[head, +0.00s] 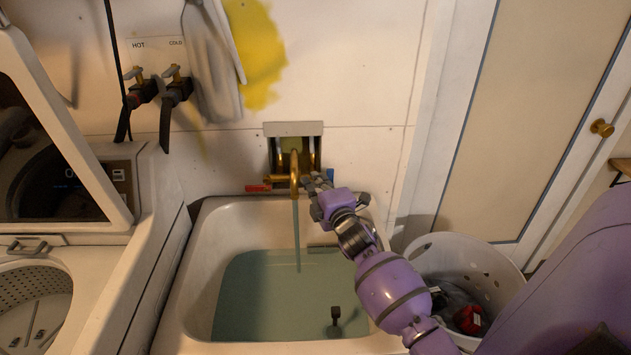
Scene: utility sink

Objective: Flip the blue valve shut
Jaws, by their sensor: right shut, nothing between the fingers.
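The brass faucet (295,178) stands out from the wall recess above the sink (203,232). A stream of water (297,235) runs from its spout. A small blue piece of the blue valve (330,174) shows at the right of the faucet; the rest is hidden behind my right gripper. The red valve handle (258,188) lies to the left of the faucet. My right gripper (313,179) is shut and empty, right beside the faucet at the blue valve. I cannot tell whether it touches the valve. My left gripper is not in view.
Greenish water (262,300) stands in the sink. A white perforated basket (490,262) with items stands to the right of the sink. Washing machines (150,225) stand at the left. HOT and COLD taps (176,85) with hoses are on the wall at upper left.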

